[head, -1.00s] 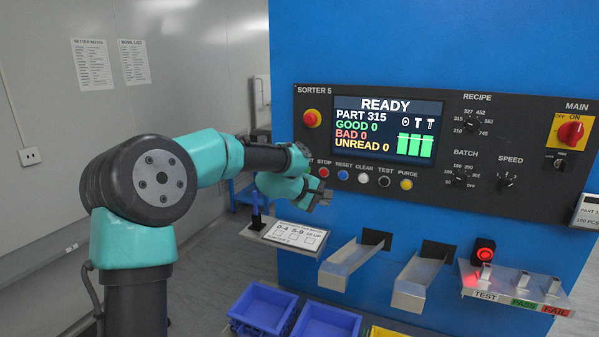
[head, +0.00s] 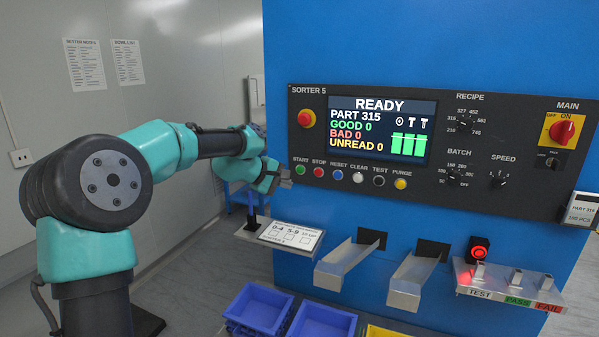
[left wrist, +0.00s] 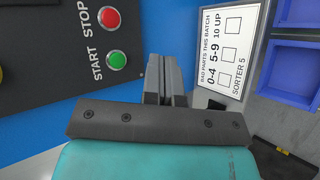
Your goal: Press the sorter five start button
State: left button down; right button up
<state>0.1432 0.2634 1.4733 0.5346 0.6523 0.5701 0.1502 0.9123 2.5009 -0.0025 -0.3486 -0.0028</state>
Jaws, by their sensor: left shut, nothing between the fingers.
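The green START button (head: 300,169) sits at the left end of the button row on the SORTER 5 panel (head: 450,107). It also shows in the left wrist view (left wrist: 117,60), above and left of my fingers. My left gripper (head: 287,183) is shut and empty, just left of and slightly below the START button in the head view. In the left wrist view its closed fingers (left wrist: 164,75) point toward the machine beside the button. I cannot tell how wide the gap to the panel is. The display (head: 378,128) reads READY, PART 315, with GOOD, BAD and UNREAD at 0. My right gripper is not seen.
The red STOP button (head: 319,171) is right beside START, with several other buttons further right. A red emergency knob (head: 307,118) is above. A tally card (head: 291,236), metal chutes (head: 349,262) and blue bins (head: 262,308) lie below the panel.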

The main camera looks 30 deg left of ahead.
aim_at(300, 170)
pick_arm(q)
jog(key=w, duration=0.8)
jog(key=shift+a, duration=0.35)
jog(key=shift+w, duration=0.15)
dwell(1.6)
jog(key=shift+w, duration=0.35)
